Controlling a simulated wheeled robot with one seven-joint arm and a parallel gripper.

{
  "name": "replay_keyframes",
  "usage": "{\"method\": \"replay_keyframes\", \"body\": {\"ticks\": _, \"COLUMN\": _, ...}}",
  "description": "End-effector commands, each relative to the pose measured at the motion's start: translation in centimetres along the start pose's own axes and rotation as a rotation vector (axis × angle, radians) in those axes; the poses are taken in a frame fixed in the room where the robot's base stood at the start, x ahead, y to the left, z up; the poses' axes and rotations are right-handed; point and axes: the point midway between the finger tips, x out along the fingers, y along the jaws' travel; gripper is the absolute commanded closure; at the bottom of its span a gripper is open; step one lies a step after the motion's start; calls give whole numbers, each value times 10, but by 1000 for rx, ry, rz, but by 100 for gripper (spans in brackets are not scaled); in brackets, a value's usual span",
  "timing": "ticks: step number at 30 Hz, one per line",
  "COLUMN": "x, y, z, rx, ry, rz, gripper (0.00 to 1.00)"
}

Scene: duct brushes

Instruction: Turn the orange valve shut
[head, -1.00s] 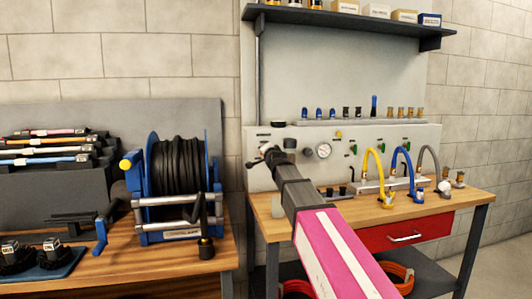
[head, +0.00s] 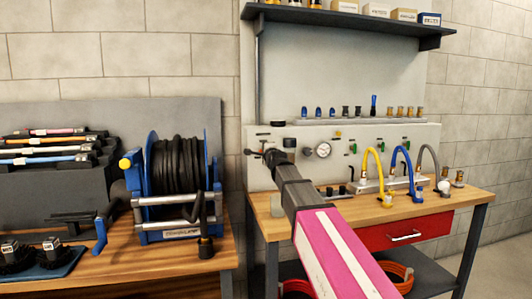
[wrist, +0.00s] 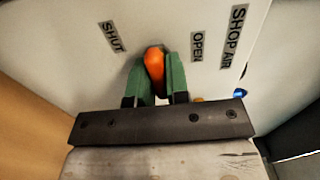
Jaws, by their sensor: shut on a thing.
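The orange valve handle (wrist: 154,62) shows in the wrist view, between the two green fingers of my gripper (wrist: 157,82). The fingers are shut on it, one on each side. Its rounded orange end shows; the rest is hidden by the fingers. A SHUT label (wrist: 112,37) is on the pale panel left of the handle, and an OPEN label (wrist: 197,47) is to its right. In the head view my gripper (head: 268,155) is at the left part of the panel (head: 350,133), and the handle cannot be made out there.
A SHOP AIR label (wrist: 235,38) is on the panel. In the head view a gauge (head: 323,150) sits right of my gripper. Yellow (head: 374,160) and blue (head: 402,160) hoses stand further right. A hose reel (head: 178,180) stands on the left bench.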

Motion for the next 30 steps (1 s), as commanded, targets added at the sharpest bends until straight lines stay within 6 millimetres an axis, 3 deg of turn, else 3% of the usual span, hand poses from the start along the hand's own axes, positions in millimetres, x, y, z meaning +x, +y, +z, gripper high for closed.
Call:
{"method": "replay_keyframes", "body": {"ticks": 11, "x": 0, "y": 1, "z": 0, "rx": 5, "ry": 0, "rz": 2, "gripper": 100}}
{"method": "replay_keyframes", "body": {"ticks": 12, "x": 0, "y": 1, "z": 0, "rx": 5, "ry": 0, "rz": 2, "gripper": 81}}
{"method": "replay_keyframes", "body": {"ticks": 14, "x": 0, "y": 1, "z": 0, "rx": 5, "ry": 0, "rz": 2, "gripper": 62}}
{"method": "replay_keyframes", "body": {"ticks": 25, "x": -3, "y": 0, "z": 0, "rx": 4, "ry": 0, "rz": 1, "gripper": 61}}
{"method": "replay_keyframes", "body": {"ticks": 30, "x": -17, "y": 1, "z": 0, "rx": 4, "ry": 0, "rz": 1, "gripper": 61}}
